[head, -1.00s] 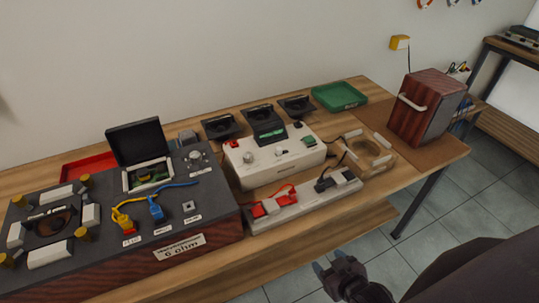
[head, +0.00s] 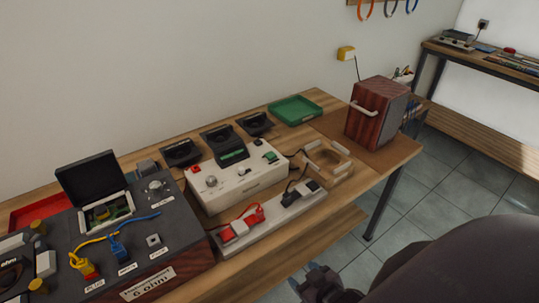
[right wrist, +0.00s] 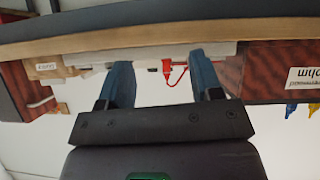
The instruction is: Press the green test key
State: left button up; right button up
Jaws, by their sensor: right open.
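A white tester box (head: 232,190) stands mid-table with a red key (head: 195,168) at its left and a small green key (head: 270,157) at its right end. No lettering on the green key can be read. My right gripper (head: 318,283) is low in front of the table, below and apart from the box. In the right wrist view its two blue fingers (right wrist: 163,80) are spread with nothing between them. That view looks upside down toward the table's front edge, and the green key does not show there. My left gripper is not in view.
A white power strip (head: 270,220) with a red plug lies before the box. A dark 6 ohm unit (head: 190,240) stands left, a wooden cabinet (head: 370,118) right. Floor at right is clear.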

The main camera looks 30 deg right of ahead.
grip_shut()
dwell(1.6)
